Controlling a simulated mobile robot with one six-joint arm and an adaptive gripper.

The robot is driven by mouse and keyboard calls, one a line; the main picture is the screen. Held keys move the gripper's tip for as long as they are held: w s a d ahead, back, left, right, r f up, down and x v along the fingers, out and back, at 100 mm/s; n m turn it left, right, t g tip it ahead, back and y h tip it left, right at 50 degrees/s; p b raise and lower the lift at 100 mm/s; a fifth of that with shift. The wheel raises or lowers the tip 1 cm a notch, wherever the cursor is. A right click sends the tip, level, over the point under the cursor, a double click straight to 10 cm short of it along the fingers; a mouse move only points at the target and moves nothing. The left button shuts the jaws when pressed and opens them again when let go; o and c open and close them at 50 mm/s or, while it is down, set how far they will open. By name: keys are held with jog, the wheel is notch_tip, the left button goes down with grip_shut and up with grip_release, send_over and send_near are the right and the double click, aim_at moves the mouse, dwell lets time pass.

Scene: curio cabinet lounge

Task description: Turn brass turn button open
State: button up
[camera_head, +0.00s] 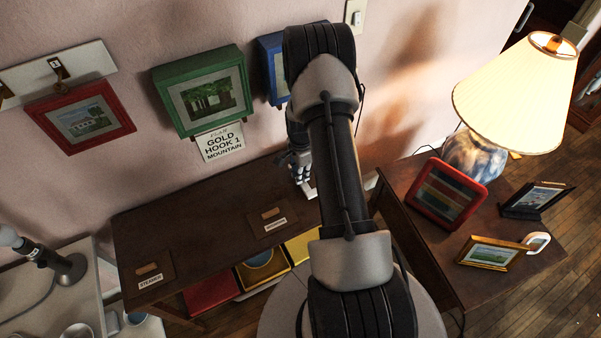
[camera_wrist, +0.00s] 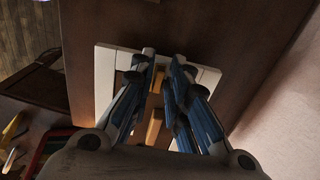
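My gripper (camera_head: 300,168) points down over the dark wooden console, partly hidden behind my arm in the head view. In the wrist view its blue and grey fingers (camera_wrist: 163,58) stand a little apart. Below them lies a white rectangular frame (camera_wrist: 104,80), whose edge also shows under the gripper in the head view (camera_head: 309,190). A small yellow-brown piece (camera_wrist: 154,126) shows in the gap between the fingers, over the frame. It may be the brass turn button. I cannot tell whether the fingers touch it or which way it is turned.
The console (camera_head: 200,222) stands against the pink wall, with coloured bins below. A green picture (camera_head: 205,92) and a red picture (camera_head: 82,117) hang above it. At right, a side table holds a lit lamp (camera_head: 515,92), a red frame (camera_head: 446,193) and a gold frame (camera_head: 490,253).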

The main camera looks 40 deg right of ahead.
grip_shut()
dwell(0.3)
jog(key=n+b, duration=0.1)
jog(key=n, duration=0.7)
jog(key=shift+n+b, duration=0.3)
jog(key=shift+b, duration=0.05)
jog(key=n, duration=0.4)
jog(key=shift+s+b, duration=0.1)
jog(key=shift+b, duration=0.2)
jog(key=n, duration=0.5)
jog(key=shift+d, duration=0.1)
